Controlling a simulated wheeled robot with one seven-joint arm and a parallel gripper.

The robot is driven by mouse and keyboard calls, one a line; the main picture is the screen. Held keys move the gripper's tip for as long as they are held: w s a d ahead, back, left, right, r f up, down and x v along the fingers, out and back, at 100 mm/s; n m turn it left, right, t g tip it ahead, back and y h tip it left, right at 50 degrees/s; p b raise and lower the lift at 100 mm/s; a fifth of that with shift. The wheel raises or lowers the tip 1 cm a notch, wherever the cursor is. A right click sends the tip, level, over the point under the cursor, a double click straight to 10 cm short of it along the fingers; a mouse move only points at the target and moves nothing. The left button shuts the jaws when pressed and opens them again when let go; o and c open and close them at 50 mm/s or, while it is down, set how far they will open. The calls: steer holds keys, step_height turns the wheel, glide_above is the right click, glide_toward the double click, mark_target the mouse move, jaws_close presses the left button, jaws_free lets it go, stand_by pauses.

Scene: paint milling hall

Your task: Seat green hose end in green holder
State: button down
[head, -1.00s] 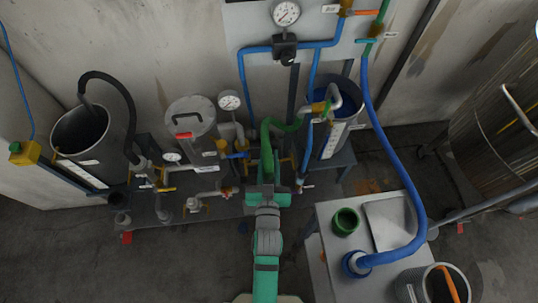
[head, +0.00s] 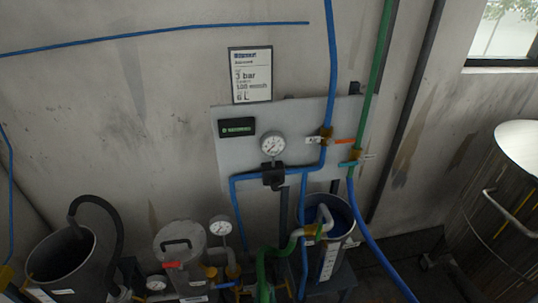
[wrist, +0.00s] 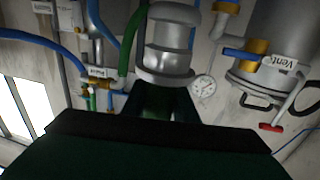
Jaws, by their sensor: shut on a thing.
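My gripper (wrist: 166,100) shows at the centre of the wrist view, its dark fingers shut on a grey, stepped metal fitting (wrist: 168,48), which I take to be the green hose end. A green hose (wrist: 130,55) runs close beside the fitting on its left; the join between them is hidden. In the head view the green hose (head: 262,268) curves at the bottom edge towards a grey elbow pipe (head: 322,222). The green holder is in neither view now.
A grey wall panel (head: 230,170) carries a gauge (head: 272,144) and blue pipes. A blue-lined vessel (head: 340,215), a lidded pot (head: 178,245) and a dark bucket (head: 55,262) stand along the wall. A blue hose (head: 375,245) hangs right. A large steel tank (head: 500,200) stands far right.

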step_height(320, 180, down, 14)
steer(key=d, duration=0.1)
steer(key=shift+w+d+r, duration=0.15)
steer(key=shift+w+d, duration=0.05)
steer(key=shift+w, duration=0.15)
